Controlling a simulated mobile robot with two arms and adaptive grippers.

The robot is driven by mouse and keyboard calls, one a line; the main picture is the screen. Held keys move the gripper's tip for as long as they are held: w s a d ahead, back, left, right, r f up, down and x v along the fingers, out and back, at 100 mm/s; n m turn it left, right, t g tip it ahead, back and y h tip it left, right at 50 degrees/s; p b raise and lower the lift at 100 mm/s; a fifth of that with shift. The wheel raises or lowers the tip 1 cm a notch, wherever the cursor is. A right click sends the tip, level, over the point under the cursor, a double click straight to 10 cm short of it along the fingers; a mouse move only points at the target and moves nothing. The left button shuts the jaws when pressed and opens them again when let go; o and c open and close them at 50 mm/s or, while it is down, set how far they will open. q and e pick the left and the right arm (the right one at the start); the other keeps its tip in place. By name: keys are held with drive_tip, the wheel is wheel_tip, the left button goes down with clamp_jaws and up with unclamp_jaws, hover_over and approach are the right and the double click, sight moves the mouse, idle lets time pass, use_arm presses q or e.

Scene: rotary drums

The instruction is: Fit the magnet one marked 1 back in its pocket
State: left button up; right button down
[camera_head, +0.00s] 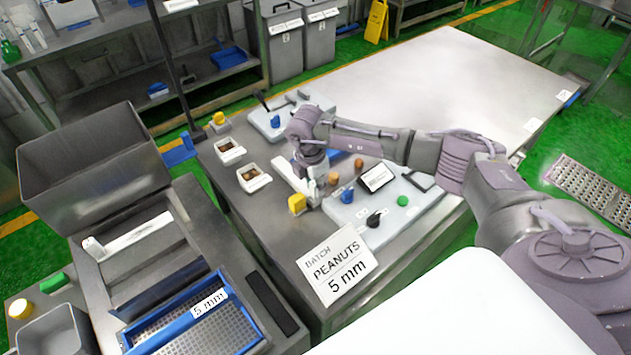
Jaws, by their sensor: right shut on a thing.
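My right gripper (313,178) reaches in from the right over the grey bench and points down. It is shut on a pale bar (289,174) that slants beside its fingers; the grip itself is small and partly hidden by the wrist. I can read no number 1 on the bar, so I cannot tell from marking that it is magnet one. A similar pale bar (132,234) with a square end lies across the open metal housing (180,253) at the left. I cannot make out an empty pocket. My left gripper is not in view.
A yellow block (297,203) stands close to the gripper. A pale panel (395,217) with coloured knobs lies to its right. Two small trays (229,151) (252,180) are at its left. A "Peanuts 5 mm" sign (337,265) and blue-framed sieve (200,318) are in front.

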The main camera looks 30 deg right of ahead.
drive_tip(key=shift+f, duration=0.15)
drive_tip(key=shift+f, duration=0.1)
drive_tip(key=c, duration=0.9)
unclamp_jaws()
drive_tip(key=shift+c, duration=0.2)
